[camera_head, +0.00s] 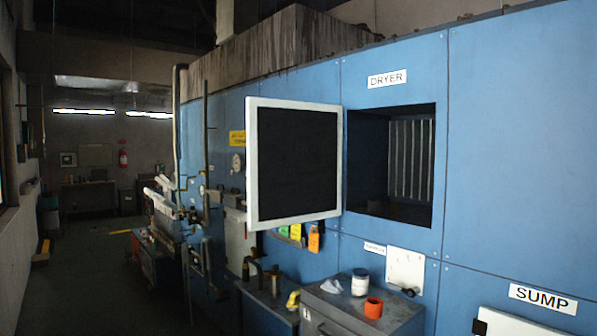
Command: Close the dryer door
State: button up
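The dryer door (295,163) is a dark panel in a pale frame. It stands open, swung out to the left of the dryer opening (413,208), with its right edge at the opening's left side. The opening is a dark square hole in a blue wall, under a white "DRYER" label (388,78). Pale vertical slats show inside it. The latch or handle of the door cannot be made out. My gripper is not in view.
Below the opening, a grey cabinet (345,316) carries a white jar (360,282), an orange cup (373,308) and a crumpled white item. Coloured tags (313,239) hang under the door. Pipes and machinery stand at the left. The aisle floor (90,280) is mostly clear.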

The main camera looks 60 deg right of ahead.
aim_at(294, 148)
jog(key=i, duration=2.95)
jog(key=u, duration=0.7)
jog(key=k, duration=0.15)
jog(key=z, duration=2.95)
